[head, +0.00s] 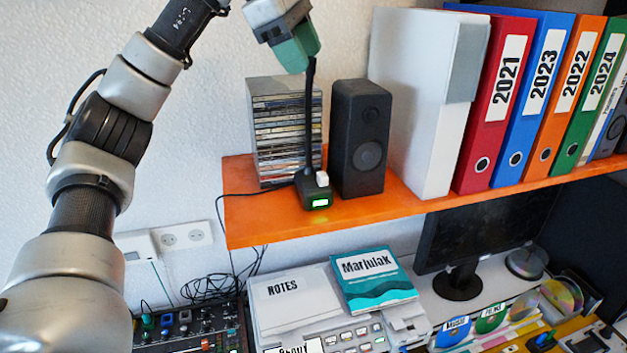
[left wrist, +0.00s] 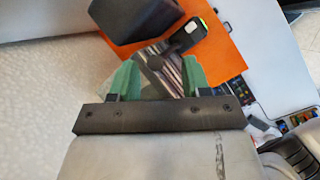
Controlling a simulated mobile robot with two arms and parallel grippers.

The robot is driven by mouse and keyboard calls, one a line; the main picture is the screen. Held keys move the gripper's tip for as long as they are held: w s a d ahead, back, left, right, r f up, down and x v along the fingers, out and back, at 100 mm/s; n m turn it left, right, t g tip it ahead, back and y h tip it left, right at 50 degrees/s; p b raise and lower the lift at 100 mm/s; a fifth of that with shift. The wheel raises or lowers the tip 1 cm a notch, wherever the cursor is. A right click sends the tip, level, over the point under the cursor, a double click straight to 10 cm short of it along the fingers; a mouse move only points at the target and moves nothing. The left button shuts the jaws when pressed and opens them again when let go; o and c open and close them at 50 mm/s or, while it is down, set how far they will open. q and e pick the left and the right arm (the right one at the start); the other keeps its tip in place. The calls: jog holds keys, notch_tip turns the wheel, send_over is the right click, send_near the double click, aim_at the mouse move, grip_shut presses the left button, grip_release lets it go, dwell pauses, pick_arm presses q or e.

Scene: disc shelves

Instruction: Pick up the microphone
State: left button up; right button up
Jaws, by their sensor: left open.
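The microphone (head: 317,190) stands upright on the orange shelf (head: 400,206). It has a black base with a lit green display and a tall thin black stem. My left gripper (head: 302,58), with green fingers, is at the upper end of the stem and hides the microphone's top. In the left wrist view the gripper (left wrist: 160,74) is open, its two green fingers apart. The microphone (left wrist: 188,34) shows there with its base beyond the fingers and its dark head between them. I cannot tell whether a finger touches it. My right gripper is not in view.
A stack of disc cases (head: 286,125) stands behind the microphone. A black speaker (head: 360,138) stands close on its right. A white box file (head: 415,100) and several coloured binders (head: 495,105) fill the shelf further right. A monitor (head: 480,235) is below.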

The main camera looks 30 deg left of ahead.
aim_at(314, 78)
pick_arm(q)
jog(key=p+x, duration=0.1)
jog(key=x, duration=0.1)
jog(key=p+x, duration=0.1)
jog(key=x, duration=0.2)
jog(key=shift+w+a, duration=0.15)
jog(key=shift+a, duration=0.05)
jog(key=shift+d+f, duration=0.15)
jog(key=shift+f, duration=0.05)
grip_shut()
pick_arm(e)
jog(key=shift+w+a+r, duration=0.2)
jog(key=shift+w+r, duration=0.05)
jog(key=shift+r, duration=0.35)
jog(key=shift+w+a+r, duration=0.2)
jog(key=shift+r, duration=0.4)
